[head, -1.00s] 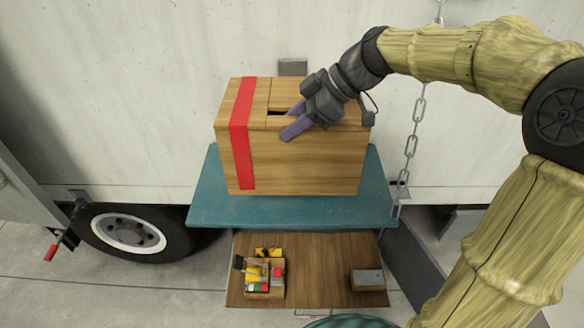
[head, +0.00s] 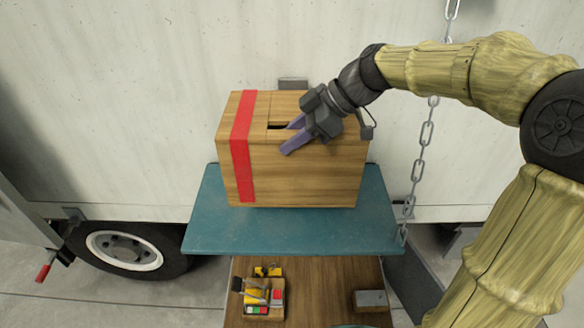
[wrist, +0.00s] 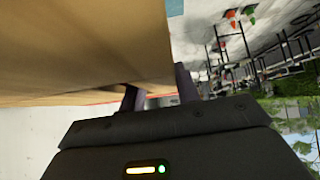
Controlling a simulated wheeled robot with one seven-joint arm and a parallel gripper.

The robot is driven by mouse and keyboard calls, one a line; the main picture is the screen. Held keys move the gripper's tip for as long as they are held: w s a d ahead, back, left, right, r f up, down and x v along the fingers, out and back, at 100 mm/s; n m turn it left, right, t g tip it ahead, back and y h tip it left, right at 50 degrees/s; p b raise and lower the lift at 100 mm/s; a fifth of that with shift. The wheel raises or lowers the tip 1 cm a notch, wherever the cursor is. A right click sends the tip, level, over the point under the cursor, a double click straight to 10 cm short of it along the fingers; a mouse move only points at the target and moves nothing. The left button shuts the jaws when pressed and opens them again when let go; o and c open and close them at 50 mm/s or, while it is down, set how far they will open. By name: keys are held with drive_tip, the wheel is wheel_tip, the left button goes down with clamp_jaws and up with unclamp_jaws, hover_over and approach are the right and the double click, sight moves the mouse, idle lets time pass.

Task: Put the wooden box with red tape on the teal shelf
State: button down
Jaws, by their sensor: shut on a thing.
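The wooden box (head: 310,170) with a vertical strip of red tape (head: 243,150) near its left end is over the teal shelf (head: 290,235), upright and towards its back. Its underside is close to the shelf; I cannot tell whether they touch. My gripper (head: 288,140) is shut on the box's front wall at the top slot, one finger going into the slot and the other outside against the front face. In the wrist view the box (wrist: 80,45) fills the upper left, beside my gripper's fingers (wrist: 160,97).
A pale truck side wall (head: 150,80) stands behind the shelf. A chain (head: 424,140) hangs at the shelf's right side. Below is a wooden surface (head: 320,290) with a small tool tray (head: 262,310) and a grey-topped block (head: 370,300). A truck wheel (head: 125,250) is at left.

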sight(293, 170)
drive_tip(key=shift+w+f+p, duration=0.1)
drive_tip(key=shift+f+p, duration=0.5)
drive_tip(key=shift+f, duration=1.95)
drive_tip(key=shift+a+f, duration=0.1)
wheel_tip(293, 170, down, 2)
drive_tip(key=shift+f+p, duration=0.2)
drive_tip(key=shift+p, duration=0.25)
drive_tip(key=shift+f, duration=0.6)
drive_tip(key=c, duration=1)
unclamp_jaws()
drive_tip(key=shift+s+f, duration=0.15)
drive_tip(key=shift+s, duration=0.05)
drive_tip(key=shift+d, duration=0.2)
